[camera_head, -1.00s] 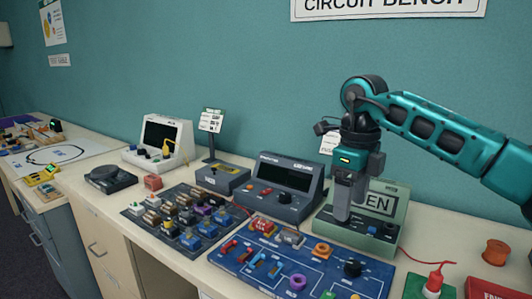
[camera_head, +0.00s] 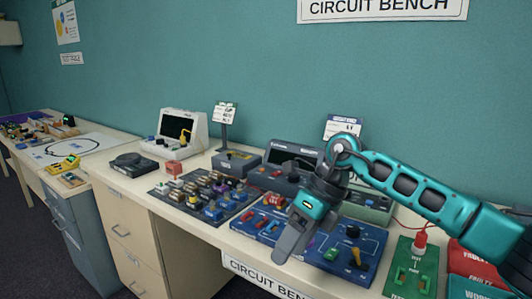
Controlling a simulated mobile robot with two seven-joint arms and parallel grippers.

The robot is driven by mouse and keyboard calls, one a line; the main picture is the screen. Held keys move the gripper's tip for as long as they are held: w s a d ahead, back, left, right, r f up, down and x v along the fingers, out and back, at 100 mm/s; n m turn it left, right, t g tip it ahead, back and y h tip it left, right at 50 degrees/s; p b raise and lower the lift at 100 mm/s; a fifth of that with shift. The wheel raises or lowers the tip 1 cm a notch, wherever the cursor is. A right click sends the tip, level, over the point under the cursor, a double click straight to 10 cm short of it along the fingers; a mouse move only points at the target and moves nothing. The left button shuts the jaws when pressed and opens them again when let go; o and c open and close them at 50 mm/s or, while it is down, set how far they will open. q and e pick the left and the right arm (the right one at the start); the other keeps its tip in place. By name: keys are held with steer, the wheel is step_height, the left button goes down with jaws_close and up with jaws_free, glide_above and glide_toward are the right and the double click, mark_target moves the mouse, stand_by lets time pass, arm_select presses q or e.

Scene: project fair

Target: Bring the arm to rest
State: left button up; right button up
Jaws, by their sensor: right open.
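My right arm (camera_head: 420,190), teal and black, comes in from the right edge and reaches over the circuit bench (camera_head: 230,235). My right gripper (camera_head: 284,256) points down and to the left, tilted, in front of the blue circuit board (camera_head: 345,262). It is open and I see nothing between its grey fingers. The gripper and wrist hide part of the blue board and part of the dark grey instrument (camera_head: 290,155) behind. My left gripper is not in view.
A tray of small parts (camera_head: 215,193) lies left of the blue board. A white-framed screen (camera_head: 180,130) and a sign stand (camera_head: 224,135) are at the back.

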steer(key=s+a+m+t+y, duration=0.2)
steer(key=s+a+m+y, duration=0.6)
steer(key=a+y, duration=0.55)
steer(key=w+d+f+m+t+h, duration=0.1)
steer(key=d+f+m+t+h, duration=0.6)
steer(key=m, duration=0.7)
steer(key=w+d+f+m+t+h, duration=0.1)
steer(key=d+f+m+t+h, duration=0.2)
steer(key=d+f+m+t, duration=0.6)
steer(key=s+d+f+m+g+h, duration=0.5)
steer(key=s+d+f+m+h, duration=0.2)
steer(key=s+d+f+m, duration=0.3)
steer(key=s+f+m, duration=0.2)
steer(key=s, duration=0.2)
steer(key=shift+f+m, duration=0.3)
steer(key=shift+m, duration=0.1)
